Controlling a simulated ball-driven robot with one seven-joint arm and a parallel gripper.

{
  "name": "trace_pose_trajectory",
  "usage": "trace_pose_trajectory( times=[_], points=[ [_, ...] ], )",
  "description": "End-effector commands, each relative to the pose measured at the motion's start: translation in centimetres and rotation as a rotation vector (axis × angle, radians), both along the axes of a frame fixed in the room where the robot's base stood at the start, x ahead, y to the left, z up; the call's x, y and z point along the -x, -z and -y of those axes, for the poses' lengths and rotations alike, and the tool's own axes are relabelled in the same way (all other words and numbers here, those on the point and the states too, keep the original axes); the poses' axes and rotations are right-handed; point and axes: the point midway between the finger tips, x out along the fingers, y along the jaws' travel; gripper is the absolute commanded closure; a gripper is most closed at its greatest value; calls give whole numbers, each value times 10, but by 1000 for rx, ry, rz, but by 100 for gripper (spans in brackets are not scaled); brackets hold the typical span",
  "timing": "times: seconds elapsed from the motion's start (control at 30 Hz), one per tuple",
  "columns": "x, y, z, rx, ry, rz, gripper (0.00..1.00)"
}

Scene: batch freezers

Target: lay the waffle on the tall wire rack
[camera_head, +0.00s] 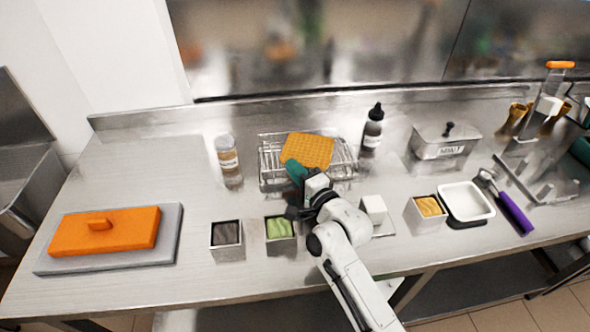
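The waffle (309,150) is an orange-gold gridded square, lying flat or nearly flat over the wire rack (270,166). I cannot tell whether it rests on the wires or is held just above them. The rack is a raised silver wire frame at the middle back of the steel counter. My gripper (297,174) is at the waffle's near edge, in front of the rack. A teal piece shows at its end, beside the waffle. My wrist and the small scale of the view hide whether the fingers are closed on the waffle.
Small tubs with dark (227,233) and green (280,229) contents stand in front. The counter's back left is clear.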

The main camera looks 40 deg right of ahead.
Motion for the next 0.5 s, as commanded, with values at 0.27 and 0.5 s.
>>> trace_pose_trajectory(
  times=[0.27, 0.5],
  points=[
    [1, 14, 0, -6, -2, -15, 100],
    [2, 21, -1, -9, -3, -21, 100]
  ],
)
